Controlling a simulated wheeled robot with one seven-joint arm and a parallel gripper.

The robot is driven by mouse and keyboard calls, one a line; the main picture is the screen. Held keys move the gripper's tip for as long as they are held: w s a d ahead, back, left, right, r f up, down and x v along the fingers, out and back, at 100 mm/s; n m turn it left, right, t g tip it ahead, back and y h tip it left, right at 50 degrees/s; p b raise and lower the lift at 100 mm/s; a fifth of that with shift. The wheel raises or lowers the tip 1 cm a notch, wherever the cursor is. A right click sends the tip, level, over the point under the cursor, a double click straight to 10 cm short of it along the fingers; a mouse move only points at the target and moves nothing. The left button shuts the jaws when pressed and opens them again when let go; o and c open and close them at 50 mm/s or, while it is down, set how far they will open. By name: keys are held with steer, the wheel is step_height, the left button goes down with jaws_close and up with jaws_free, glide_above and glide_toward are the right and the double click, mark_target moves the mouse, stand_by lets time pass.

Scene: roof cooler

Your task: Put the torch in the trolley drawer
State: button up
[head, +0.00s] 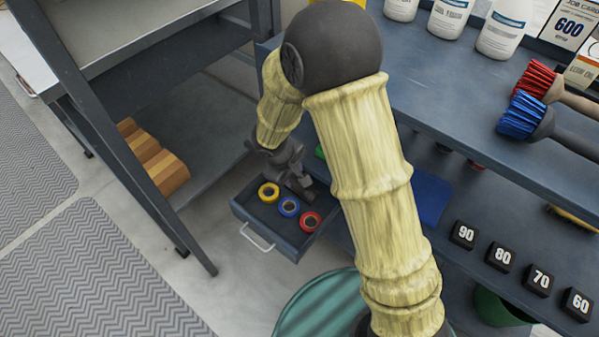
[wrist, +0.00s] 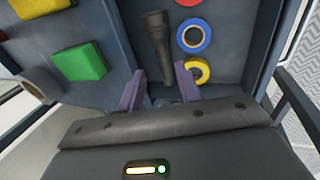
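The trolley drawer (head: 293,246) is pulled open, and its inside also shows in the wrist view (wrist: 222,72). The dark grey torch (wrist: 157,40) lies in the drawer beside the tape rolls, its head toward the top of the wrist view. In the head view, my gripper and the torch are hard to tell apart. My gripper (wrist: 160,72) is over the drawer with its two fingers apart, one on each side of the torch's narrow end. Gaps show between the fingers and the torch. In the head view my gripper (head: 292,174) is at the drawer's far side.
Yellow (head: 269,193), blue (head: 289,206) and red (head: 310,221) tape rolls lie in the drawer. A grey rack (head: 97,105) stands left. Bottles and brushes occupy the trolley top.

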steer(key=shift+d, duration=0.1)
steer(key=s+d+r+m+y, duration=0.1)
steer(key=s+d+r+m, duration=0.4)
steer(key=d, duration=0.4)
steer(key=s+d+r+m+y, duration=0.1)
steer(key=s+d+r+m, duration=0.4)
steer(key=d, duration=0.3)
steer(key=shift+s+d+r+m, duration=0.4)
steer(key=shift+s+r, duration=0.25)
